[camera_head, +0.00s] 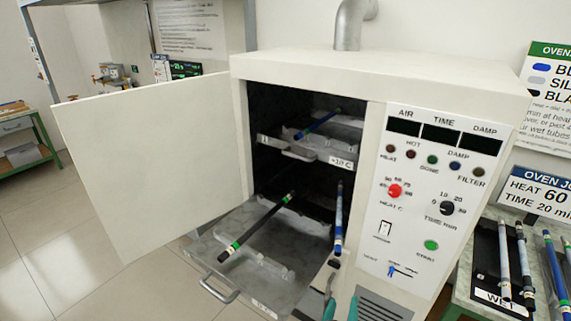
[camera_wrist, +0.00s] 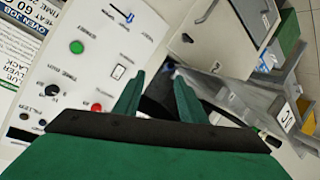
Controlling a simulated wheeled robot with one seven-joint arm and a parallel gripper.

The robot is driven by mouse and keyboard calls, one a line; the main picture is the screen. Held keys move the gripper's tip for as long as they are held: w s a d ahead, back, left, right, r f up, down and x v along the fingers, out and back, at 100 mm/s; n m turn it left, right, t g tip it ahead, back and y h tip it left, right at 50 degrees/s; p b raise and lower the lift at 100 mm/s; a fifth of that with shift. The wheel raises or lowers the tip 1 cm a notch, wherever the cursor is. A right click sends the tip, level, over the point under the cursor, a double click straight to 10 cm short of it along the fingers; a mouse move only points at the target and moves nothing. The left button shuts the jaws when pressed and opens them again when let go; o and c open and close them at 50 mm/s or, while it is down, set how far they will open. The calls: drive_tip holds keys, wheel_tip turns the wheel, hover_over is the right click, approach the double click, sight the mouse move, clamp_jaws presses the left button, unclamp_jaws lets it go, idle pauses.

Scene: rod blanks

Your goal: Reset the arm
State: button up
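My gripper (camera_head: 341,299) is low in front of the oven (camera_head: 310,65), at the bottom of the head view. A black rod with green bands (camera_head: 256,226) lies on the pulled-out lower tray (camera_head: 225,240). A blue rod (camera_head: 318,123) lies on the upper shelf.
The oven door (camera_head: 155,160) is swung open to the left. The control panel (camera_head: 430,190) is right of my gripper. A WET rack (camera_head: 490,297) with several rods stands at the right. A green-framed bench (camera_head: 25,135) is far left; open floor lies between.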

drive_tip(key=s+a+f+y, duration=0.1)
drive_tip(key=s+a+f, duration=0.2)
drive_tip(key=s, duration=0.2)
drive_tip(key=s+a+f+t+y, duration=0.1)
drive_tip(key=s+a+f, duration=0.2)
drive_tip(key=s, duration=0.3)
drive_tip(key=s+a+f+y, duration=0.1)
drive_tip(key=s+a+f, duration=0.2)
drive_tip(key=s, duration=0.2)
drive_tip(key=s+a+r+y, duration=0.1)
drive_tip(key=s+a, duration=0.2)
drive_tip(key=s, duration=0.6)
drive_tip(key=s+a+r+m+t+y, duration=0.1)
drive_tip(key=s+a+r, duration=0.1)
drive_tip(key=s, duration=0.7)
drive_tip(key=shift+s+a+r, duration=0.15)
drive_tip(key=shift+a, duration=0.3)
